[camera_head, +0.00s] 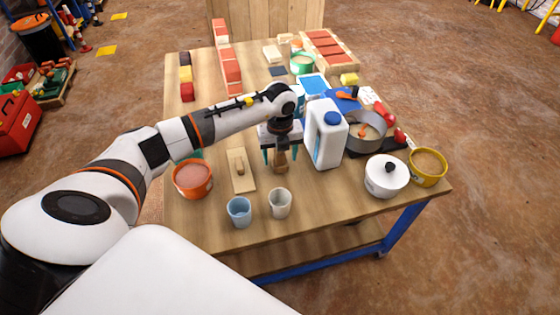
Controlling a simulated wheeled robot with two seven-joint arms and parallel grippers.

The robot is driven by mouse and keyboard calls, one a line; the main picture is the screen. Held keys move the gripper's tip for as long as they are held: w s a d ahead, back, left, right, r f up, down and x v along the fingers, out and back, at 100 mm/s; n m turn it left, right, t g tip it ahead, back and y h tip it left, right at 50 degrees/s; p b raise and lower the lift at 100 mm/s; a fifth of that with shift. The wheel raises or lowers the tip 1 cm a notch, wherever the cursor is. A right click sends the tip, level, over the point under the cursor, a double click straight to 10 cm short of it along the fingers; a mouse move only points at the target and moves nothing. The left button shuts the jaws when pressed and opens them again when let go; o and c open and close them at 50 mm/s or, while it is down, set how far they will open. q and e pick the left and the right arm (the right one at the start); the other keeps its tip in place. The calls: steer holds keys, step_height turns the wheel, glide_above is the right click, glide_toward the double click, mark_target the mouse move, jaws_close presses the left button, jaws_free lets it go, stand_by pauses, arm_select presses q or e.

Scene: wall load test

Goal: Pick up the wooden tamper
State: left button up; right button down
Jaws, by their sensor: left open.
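The wooden tamper (280,162) is a small brown wooden piece standing on the table, left of the white jug. My left gripper (281,158) points down over it, with its teal fingers apart on either side of the tamper. The fingers appear not to be pressed on it, and the gripper body hides the tamper's top. My right gripper is not in view.
The white jug (325,136) with a blue cap stands close right of my gripper. A wooden float (241,170) and an orange bucket (192,180) are to the left. A blue cup (239,212) and a pale cup (280,204) stand in front. Bricks (229,66) line the back.

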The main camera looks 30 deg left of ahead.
arm_select(q)
step_height(320, 180, down, 2)
steer(key=shift+f, duration=0.15)
steer(key=c, duration=1)
steer(key=shift+c, duration=0.2)
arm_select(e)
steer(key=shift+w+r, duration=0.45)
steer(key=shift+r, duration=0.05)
